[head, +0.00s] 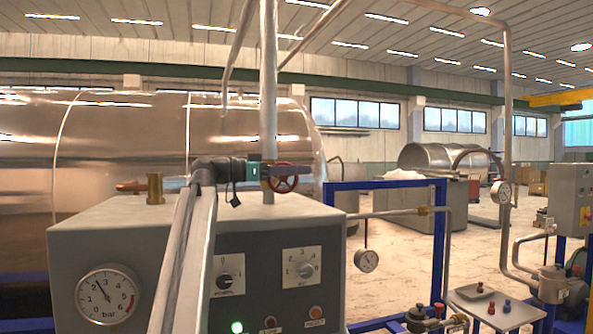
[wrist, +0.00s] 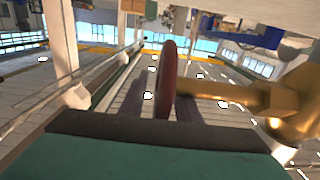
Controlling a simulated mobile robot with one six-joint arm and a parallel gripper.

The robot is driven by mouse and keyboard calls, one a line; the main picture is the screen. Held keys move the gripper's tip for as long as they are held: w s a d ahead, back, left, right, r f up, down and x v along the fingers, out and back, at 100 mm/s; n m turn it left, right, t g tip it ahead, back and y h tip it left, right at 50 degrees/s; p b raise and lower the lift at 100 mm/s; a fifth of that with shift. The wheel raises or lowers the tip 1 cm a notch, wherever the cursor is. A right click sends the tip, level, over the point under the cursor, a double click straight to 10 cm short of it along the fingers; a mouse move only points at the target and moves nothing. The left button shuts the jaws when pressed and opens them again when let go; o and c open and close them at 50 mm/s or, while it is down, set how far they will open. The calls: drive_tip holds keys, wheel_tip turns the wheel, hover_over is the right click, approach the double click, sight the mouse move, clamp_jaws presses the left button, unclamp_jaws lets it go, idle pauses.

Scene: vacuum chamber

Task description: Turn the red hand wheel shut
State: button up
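The red hand wheel (head: 283,178) sits on a valve at the vertical pipe, above the grey control box. My gripper (head: 262,171), with a teal body, reaches it from the left at about the same height. In the wrist view the wheel (wrist: 166,75) shows edge-on as a dark red rim, with its brass stem (wrist: 225,97) running right. My gripper's two dark fingers (wrist: 158,100) lie on either side of the rim. A gap shows beside the left finger, so they look open. Any touch on the right side cannot be told. The fingertips are small and partly hidden in the head view.
The grey control box (head: 120,225) with a gauge (head: 107,295) and knobs stands below my arm. A brass fitting (head: 155,188) rises from its top. The vertical pipe (head: 268,90) stands close by the wheel. A large metal tank (head: 100,140) lies behind. A blue frame (head: 385,184) stands right.

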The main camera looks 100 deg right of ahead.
drive_tip(key=shift+c, duration=0.5)
clamp_jaws()
